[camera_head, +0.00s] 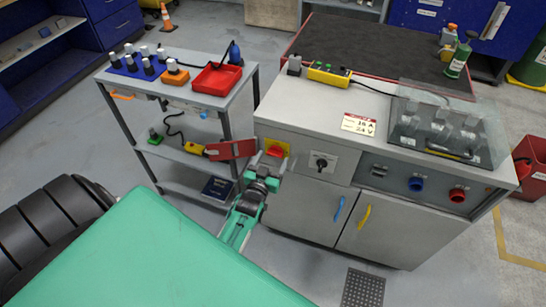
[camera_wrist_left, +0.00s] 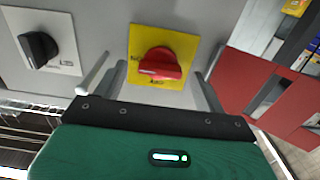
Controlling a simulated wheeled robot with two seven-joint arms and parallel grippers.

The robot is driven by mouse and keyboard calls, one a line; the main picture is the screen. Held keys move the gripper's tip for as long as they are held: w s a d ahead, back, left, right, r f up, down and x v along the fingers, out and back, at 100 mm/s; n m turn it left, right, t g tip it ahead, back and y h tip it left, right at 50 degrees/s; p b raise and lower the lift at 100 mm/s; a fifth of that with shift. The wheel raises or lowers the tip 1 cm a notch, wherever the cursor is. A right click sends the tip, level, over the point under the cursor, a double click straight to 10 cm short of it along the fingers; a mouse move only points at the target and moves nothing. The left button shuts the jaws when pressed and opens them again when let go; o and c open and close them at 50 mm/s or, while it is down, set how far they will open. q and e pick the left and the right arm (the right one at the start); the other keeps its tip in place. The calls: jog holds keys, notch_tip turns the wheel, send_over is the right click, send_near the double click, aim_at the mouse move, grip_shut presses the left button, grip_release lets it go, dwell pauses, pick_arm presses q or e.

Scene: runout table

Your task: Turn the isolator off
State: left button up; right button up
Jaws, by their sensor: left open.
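The isolator is a red rotary knob on a yellow square plate (camera_head: 283,146) on the front of the grey cabinet, at its upper left. In the left wrist view the red knob (camera_wrist_left: 160,65) lies roughly crosswise, with a pale mark at its left end. The small lettering on its plate is too blurred to read surely. My left gripper (camera_head: 268,164) is open in front of the knob. In the left wrist view its fingers (camera_wrist_left: 152,68) stand on either side of the knob, apart from it. My right gripper is not in view.
A black rotary switch on a white plate (camera_head: 321,162) sits beside the isolator; it also shows in the wrist view (camera_wrist_left: 40,48). A red panel (camera_head: 231,149) hangs at the trolley (camera_head: 233,104) on the left. Blue and yellow door handles (camera_head: 364,216) are below.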

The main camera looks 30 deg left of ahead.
pick_arm(q)
jog(key=shift+w+a, duration=0.2)
jog(key=shift+w, duration=0.6)
jog(key=shift+c, duration=0.2)
jog(key=c, duration=0.9)
jog(key=shift+c, duration=0.2)
